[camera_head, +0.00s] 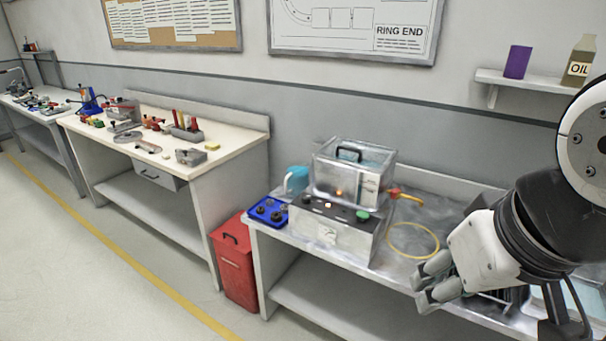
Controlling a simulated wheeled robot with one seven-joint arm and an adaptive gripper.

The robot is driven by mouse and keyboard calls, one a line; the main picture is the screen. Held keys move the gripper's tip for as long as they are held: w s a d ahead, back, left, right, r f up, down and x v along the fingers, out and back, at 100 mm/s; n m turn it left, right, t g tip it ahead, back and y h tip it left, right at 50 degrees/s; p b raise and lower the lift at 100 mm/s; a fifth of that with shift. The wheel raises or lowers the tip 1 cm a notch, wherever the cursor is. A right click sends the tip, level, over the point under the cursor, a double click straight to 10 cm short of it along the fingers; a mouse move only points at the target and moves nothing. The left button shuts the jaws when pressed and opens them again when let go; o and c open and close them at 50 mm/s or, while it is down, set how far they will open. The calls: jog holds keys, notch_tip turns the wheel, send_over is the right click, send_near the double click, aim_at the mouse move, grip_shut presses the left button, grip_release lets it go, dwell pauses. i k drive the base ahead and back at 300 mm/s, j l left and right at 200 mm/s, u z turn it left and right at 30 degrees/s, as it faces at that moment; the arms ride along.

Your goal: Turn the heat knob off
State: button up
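A grey metal machine (333,232) with a clear-walled box (353,172) on top stands on the right-hand metal bench. Its sloped panel carries a small dark knob (307,198), a small pale light and a green button (362,216). An orange glow shows inside the box. Which control is the heat knob, and where it points, is too small to tell. My gripper (428,284) is at the lower right, to the right of the machine and apart from it. Its two fingers are spread with nothing between them.
A blue tray (268,211) with dark round pieces sits left of the machine. A yellow ring (413,240) lies between machine and gripper. A red-and-yellow handle (404,196) sticks out at the machine's right. A red bin (234,263) stands on the floor. A shelf above holds an oil can (579,63).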

aim_at(306, 198)
jog(key=i+j, duration=0.2)
jog(key=i, duration=0.2)
jog(key=i+j, duration=0.15)
jog(key=i, duration=0.25)
jog(key=i+j, duration=0.2)
jog(key=i, duration=0.2)
